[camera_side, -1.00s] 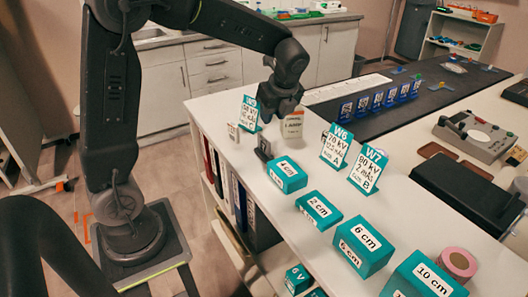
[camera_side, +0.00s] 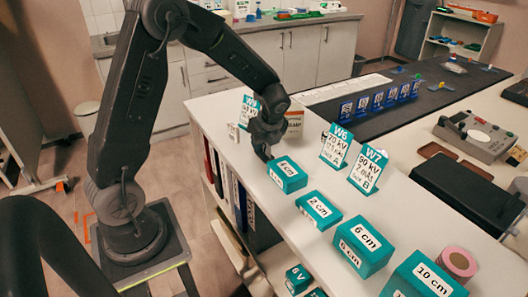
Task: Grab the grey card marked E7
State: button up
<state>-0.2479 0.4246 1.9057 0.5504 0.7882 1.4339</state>
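My gripper (camera_side: 265,150) points down at the far left part of the white counter (camera_side: 225,160), just behind the teal 4 cm block (camera_side: 287,174). It covers the spot where a small dark grey upright piece stood in the earlier frame. That piece is now mostly or wholly hidden, and I cannot tell whether the fingers are around it. I cannot read a mark E7 on anything. A small pale card (camera_side: 233,131) stands left of my gripper.
Teal cards W6 (camera_side: 336,146) and W7 (camera_side: 368,170) stand to the right. Teal blocks marked 2 cm (camera_side: 319,209), 6 cm (camera_side: 365,246) and 10 cm (camera_side: 424,277) line the front.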

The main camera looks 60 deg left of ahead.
grip_shut()
dwell(0.6)
